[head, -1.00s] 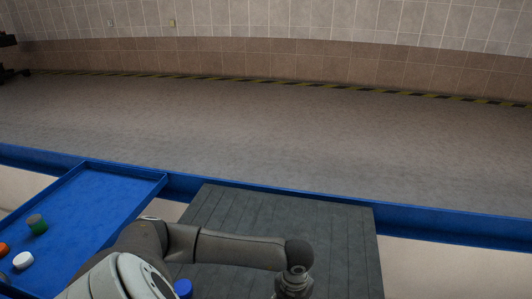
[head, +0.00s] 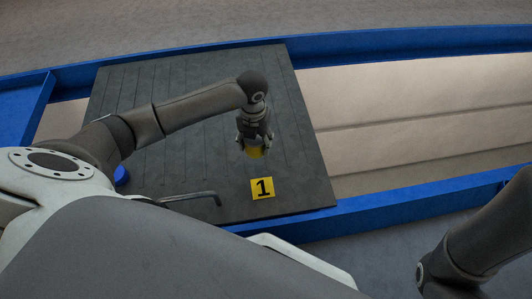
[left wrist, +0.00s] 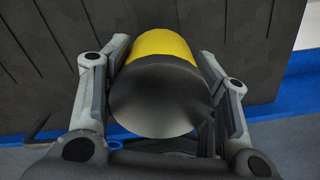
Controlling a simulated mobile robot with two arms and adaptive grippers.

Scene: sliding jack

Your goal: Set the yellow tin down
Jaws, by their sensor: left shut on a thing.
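The yellow tin (head: 254,151) is held in my left gripper (head: 254,140), above the dark grooved board (head: 205,80). In the left wrist view the tin (left wrist: 163,45) sits between both fingers, with a yellow side and a dark, shiny end toward the camera. My left gripper is shut on it. I cannot tell whether the tin touches the board. A yellow marker with a black "1" (head: 262,188) lies on the board, just nearer than the tin. My right arm shows at the right edge of the head view, but its gripper is out of view.
A bent grey metal rod (head: 190,197) lies on the board left of the marker. A blue round object (head: 121,175) is partly hidden behind my left arm. Blue rims (head: 400,204) border the board and the pale surface (head: 400,120) to its right.

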